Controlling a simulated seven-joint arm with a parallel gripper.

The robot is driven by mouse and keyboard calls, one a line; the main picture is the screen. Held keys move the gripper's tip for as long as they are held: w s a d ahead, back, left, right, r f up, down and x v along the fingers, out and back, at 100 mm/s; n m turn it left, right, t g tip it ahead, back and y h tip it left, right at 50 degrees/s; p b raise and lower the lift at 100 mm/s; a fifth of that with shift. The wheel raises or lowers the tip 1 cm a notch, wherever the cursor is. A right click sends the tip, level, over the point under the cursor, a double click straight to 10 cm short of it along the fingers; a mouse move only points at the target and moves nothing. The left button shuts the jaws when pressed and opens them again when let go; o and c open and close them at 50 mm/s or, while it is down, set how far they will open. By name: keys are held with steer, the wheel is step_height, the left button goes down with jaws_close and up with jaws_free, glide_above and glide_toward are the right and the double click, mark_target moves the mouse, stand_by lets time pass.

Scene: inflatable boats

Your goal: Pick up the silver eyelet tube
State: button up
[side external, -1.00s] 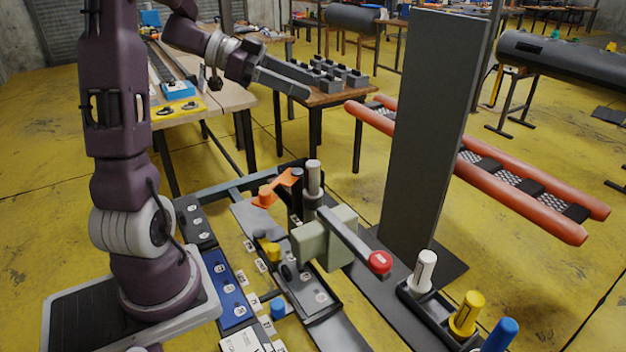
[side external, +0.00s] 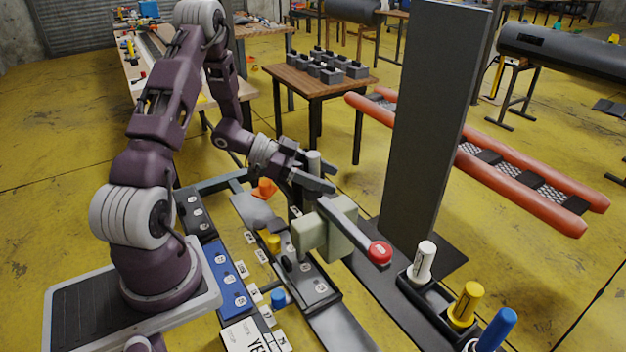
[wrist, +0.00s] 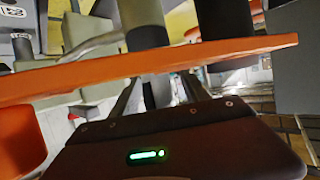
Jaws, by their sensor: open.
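A grey, pale-topped upright cylinder (side external: 314,160), which looks like the silver eyelet tube, stands on the central fixture. My gripper (side external: 324,181) is level with its upper part, with the fingers pointing right beside it. In the side view the fingers hide the cylinder's lower part. In the wrist view a pale grey cylinder (wrist: 143,22) stands just past an orange bar (wrist: 150,66), with a darker cylinder (wrist: 218,20) to its right. The gripper is open. I cannot tell whether the cylinder is between the fingers or touching them.
A pale green block (side external: 322,240) and a lever with a red knob (side external: 380,252) are close below and right of the gripper. An orange piece (side external: 265,188) is to its left. A tall dark panel (side external: 425,120) stands right. A rack holds white, yellow and blue cylinders (side external: 425,262).

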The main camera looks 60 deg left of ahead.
steer(key=shift+w+d, duration=0.15)
steer(key=shift+c, duration=0.4)
jaws_close()
